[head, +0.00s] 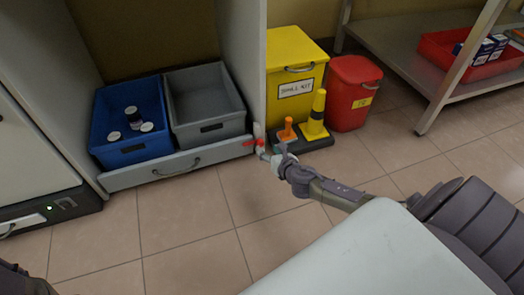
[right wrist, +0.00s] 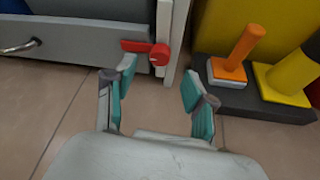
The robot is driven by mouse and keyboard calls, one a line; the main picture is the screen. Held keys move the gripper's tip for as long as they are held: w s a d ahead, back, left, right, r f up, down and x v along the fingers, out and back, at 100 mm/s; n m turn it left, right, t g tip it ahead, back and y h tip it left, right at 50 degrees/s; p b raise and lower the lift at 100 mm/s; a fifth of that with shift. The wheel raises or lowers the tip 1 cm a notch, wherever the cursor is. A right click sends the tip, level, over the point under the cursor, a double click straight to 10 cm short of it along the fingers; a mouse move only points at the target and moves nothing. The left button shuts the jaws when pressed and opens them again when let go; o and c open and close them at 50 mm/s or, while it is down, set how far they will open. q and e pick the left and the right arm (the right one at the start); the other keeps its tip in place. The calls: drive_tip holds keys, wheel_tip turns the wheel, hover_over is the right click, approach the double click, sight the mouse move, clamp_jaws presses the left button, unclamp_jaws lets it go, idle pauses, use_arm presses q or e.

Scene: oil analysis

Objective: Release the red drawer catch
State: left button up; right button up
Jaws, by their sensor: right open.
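The red drawer catch (head: 250,142) sits at the right end of the grey drawer front (head: 133,177), by the cabinet's upright post. In the right wrist view the catch (right wrist: 138,46) has a round knob on the post, and its flat lever points left, level, across the drawer front (right wrist: 82,48). The drawer looks shut. My right gripper (head: 265,152) is just in front of the catch. In the right wrist view its fingers (right wrist: 157,88) are spread, with the catch beyond the left fingertip and nothing between them. My left gripper is not in view.
Blue (head: 97,133) and grey (head: 182,133) bins stand above the drawer front. Right of the post are an orange peg (head: 287,131) and yellow post (head: 315,117) on a dark base, a yellow spill-kit bin (head: 290,55) and a red bin (head: 350,95). Floor before the drawer is clear.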

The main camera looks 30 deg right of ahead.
sight(261, 144)
drive_tip(key=b+x, duration=0.2)
drive_tip(key=x, duration=0.3)
drive_tip(key=shift+w+f, duration=0.1)
drive_tip(key=shift+w, duration=0.1)
clamp_jaws()
